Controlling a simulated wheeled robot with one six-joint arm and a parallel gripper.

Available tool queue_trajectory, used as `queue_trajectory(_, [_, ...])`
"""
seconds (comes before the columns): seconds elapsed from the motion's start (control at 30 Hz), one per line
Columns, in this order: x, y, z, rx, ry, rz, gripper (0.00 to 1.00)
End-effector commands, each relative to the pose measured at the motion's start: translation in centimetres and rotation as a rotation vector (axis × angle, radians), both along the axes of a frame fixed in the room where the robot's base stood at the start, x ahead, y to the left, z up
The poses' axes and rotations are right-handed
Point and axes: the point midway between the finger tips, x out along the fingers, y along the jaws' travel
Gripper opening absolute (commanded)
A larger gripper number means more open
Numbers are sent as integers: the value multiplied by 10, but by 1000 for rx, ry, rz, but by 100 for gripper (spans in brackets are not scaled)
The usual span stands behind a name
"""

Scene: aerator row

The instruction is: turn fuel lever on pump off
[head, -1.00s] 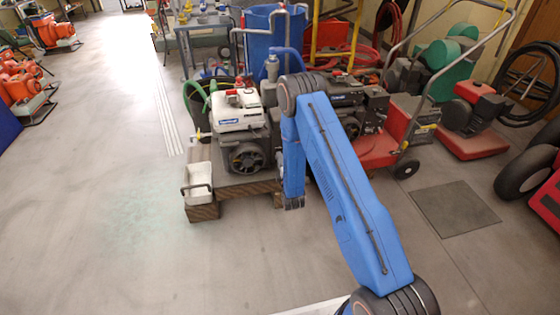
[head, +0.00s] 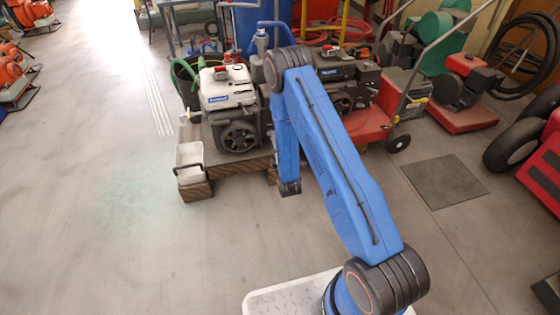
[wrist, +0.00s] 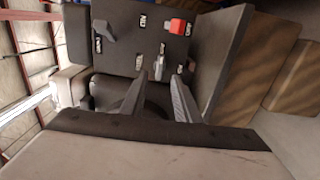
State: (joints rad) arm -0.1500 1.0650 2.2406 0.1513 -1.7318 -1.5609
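A pump engine with a white tank (head: 226,88) and black body stands on a wooden pallet (head: 235,168) in the head view. In the wrist view a dark control panel (wrist: 137,50) carries a black knob (wrist: 104,33), a red switch (wrist: 175,27) and a small grey lever (wrist: 160,64), with white labels beside them. The labels are too small to read surely. My gripper (wrist: 161,78) is open in the wrist view. Its two fingers point at the panel, with the grey lever just beyond and between their tips. Contact cannot be told. My gripper is not visible in the head view.
A second dark engine (head: 345,72) and a red wheeled cart (head: 368,120) stand right of the pump. A white bin (head: 189,160) is at the pallet's left corner. A grey floor mat (head: 445,180) lies at the right.

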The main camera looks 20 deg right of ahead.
Motion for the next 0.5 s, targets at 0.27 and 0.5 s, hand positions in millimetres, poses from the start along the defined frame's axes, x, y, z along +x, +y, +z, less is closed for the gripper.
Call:
queue_trajectory(0.27, [-57,1,-1,-1,4,1,29])
queue_trajectory(0.5, [-99,1,-1,-2,4,1,29])
